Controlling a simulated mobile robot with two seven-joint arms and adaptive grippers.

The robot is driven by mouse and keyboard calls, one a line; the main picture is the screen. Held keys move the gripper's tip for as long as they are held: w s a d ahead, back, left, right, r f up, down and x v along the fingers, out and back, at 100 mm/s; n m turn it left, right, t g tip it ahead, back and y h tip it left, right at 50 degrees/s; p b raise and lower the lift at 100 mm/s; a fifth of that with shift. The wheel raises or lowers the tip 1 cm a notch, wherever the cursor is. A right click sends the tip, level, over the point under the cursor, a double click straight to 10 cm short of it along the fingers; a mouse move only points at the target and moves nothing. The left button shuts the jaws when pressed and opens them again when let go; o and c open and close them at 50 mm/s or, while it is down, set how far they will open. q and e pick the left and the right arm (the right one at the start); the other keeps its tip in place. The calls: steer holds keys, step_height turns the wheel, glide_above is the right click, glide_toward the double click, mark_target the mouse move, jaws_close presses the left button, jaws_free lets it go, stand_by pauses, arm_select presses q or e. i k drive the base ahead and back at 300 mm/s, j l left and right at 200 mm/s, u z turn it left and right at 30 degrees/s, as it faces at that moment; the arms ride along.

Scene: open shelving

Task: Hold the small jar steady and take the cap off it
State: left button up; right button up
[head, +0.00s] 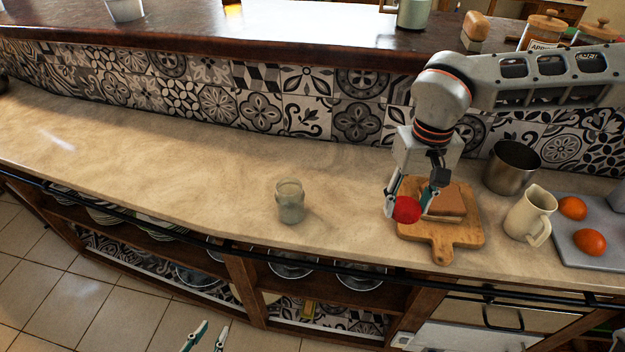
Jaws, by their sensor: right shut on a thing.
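The small jar (290,202) stands upright on the beige counter, left of the wooden board. It looks like pale greenish glass. I cannot make out whether a cap sits on its top. My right gripper (408,204) is shut on a red round thing (406,210), held at the left edge of the board and well to the right of the jar. I cannot tell if this red thing is a cap. My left gripper (207,338) shows only its fingertips at the bottom of the picture. They are apart, empty, and below the counter front, away from the jar.
The wooden board (440,247) carries a brown slab (449,201). A metal pot (511,168), a cream pitcher (529,214) and a grey tray (566,250) with orange-red fruit stand to the right. A dark rail runs along the counter's front edge. The counter left of the jar is clear.

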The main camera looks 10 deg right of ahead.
mark_target(290, 193)
steer(key=i+j+z, duration=0.1)
steer(key=i+j, duration=0.55)
steer(key=j, duration=0.15)
